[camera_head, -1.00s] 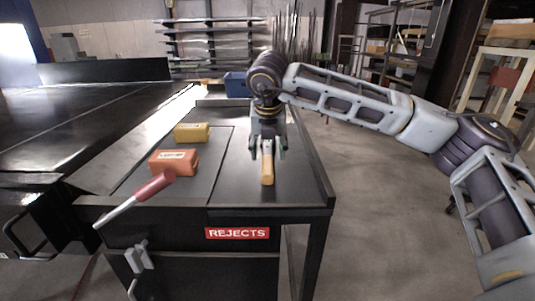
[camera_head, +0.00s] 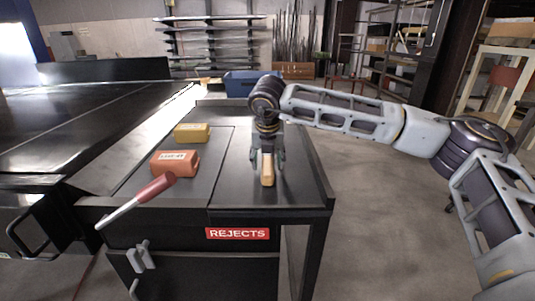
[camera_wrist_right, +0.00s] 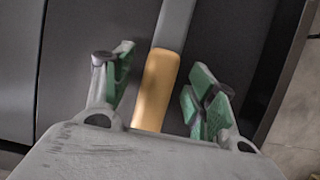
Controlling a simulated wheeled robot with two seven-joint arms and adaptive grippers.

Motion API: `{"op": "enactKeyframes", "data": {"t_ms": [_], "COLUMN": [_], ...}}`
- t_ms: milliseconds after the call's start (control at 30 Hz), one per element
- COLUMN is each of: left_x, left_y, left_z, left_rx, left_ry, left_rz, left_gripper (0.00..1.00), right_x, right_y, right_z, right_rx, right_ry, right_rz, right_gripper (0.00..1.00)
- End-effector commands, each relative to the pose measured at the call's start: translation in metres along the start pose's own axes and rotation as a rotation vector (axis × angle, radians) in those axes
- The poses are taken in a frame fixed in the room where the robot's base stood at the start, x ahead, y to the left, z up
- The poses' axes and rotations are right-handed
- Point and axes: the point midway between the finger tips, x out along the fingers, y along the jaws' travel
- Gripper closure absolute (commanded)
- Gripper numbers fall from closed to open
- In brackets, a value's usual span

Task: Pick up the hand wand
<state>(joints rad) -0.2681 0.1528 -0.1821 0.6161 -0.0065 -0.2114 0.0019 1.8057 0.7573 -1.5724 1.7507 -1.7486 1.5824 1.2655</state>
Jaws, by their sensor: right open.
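The hand wand (camera_head: 267,177) lies on the right part of the dark table top, its tan handle toward the table's front edge. In the right wrist view its rounded tan handle (camera_wrist_right: 157,90) joins a grey part that runs out of the top of the picture. My right gripper (camera_head: 267,165) is open above the wand. In the right wrist view the green-padded fingers of the right gripper (camera_wrist_right: 162,80) stand on either side of the handle, with gaps on both sides. In the head view the gripper hides the wand's far part. My left gripper is not in view.
An orange block (camera_head: 175,163) and a yellow block (camera_head: 191,133) sit left of the wand. A raised rim (camera_head: 316,172) bounds the table's right side. A REJECTS sign (camera_head: 237,233) marks the front.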

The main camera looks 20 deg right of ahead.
Motion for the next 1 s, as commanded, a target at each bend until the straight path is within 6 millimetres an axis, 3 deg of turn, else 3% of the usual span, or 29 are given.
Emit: {"op": "enactKeyframes", "data": {"t_ms": [467,900,1000], "left_x": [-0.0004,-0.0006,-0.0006], "left_y": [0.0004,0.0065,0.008], "left_z": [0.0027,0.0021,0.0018], "left_rx": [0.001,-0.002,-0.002], "left_ry": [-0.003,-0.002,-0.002], "left_rz": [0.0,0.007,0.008], "left_gripper": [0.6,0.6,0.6], "right_x": [0.0018,0.0016,0.0009], "right_y": [-0.0001,-0.0001,0.0001], "right_z": [0.0002,0.0002,0.0007], "right_rx": [0.0,0.0,0.0], "right_ry": [0.0,-0.001,-0.002], "right_rz": [0.0,0.0,0.001], "right_gripper": [0.43,0.97,1.0]}}
